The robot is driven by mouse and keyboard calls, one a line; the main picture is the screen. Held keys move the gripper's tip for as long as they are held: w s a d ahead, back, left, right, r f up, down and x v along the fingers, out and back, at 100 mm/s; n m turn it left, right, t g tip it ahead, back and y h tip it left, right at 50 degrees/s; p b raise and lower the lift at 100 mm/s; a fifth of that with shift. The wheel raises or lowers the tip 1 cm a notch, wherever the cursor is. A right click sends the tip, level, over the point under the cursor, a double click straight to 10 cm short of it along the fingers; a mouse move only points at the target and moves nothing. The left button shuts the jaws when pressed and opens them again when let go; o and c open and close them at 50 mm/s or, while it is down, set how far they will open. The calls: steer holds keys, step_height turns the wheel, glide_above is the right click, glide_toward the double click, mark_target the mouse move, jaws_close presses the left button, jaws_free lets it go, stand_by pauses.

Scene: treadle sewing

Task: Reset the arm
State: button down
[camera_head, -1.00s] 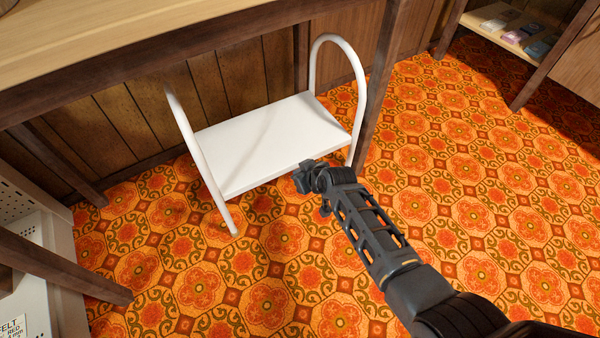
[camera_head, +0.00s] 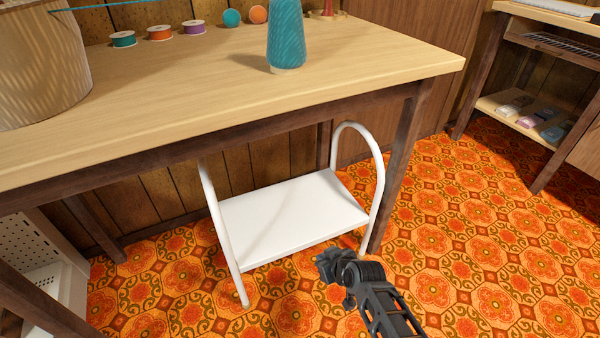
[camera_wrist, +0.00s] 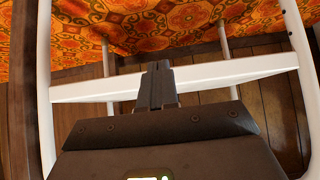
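My gripper (camera_head: 330,266) is in front of the front right edge of a white step stool (camera_head: 290,215), which has a flat white board between two tubular hoops and stands under the table. A gap of patterned carpet shows between them in the head view. In the wrist view my gripper (camera_wrist: 157,85) shows its two dark fingers together, with nothing visible between them. The stool (camera_wrist: 215,74) shows behind the fingers there, with white tubes to either side.
A wooden table (camera_head: 190,100) with dark legs stands above the stool. It bears a teal thread cone (camera_head: 286,35), several small spools and a woven basket (camera_head: 40,60). A shelf (camera_head: 515,112) stands at the right. The orange carpet (camera_head: 470,240) at the right is clear.

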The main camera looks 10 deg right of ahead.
steer(key=s+d+r+m+t+h, duration=0.1)
steer(key=s+d+r+m+t, duration=0.1)
steer(key=s, duration=2.1)
steer(key=s+d+r+m+t+h, duration=0.1)
steer(key=s+d+r+t, duration=0.2)
steer(key=s+r, duration=1.3)
steer(key=s+d+r+t, duration=0.1)
steer(key=s+r, duration=0.3)
steer(key=r, duration=0.3)
steer(key=s+r, duration=0.3)
steer(key=r, duration=0.4)
step_height(320, 180, up, 32)
steer(key=p, duration=3.1)
steer(key=shift+h+p, duration=0.3)
steer(key=shift+s, duration=0.1)
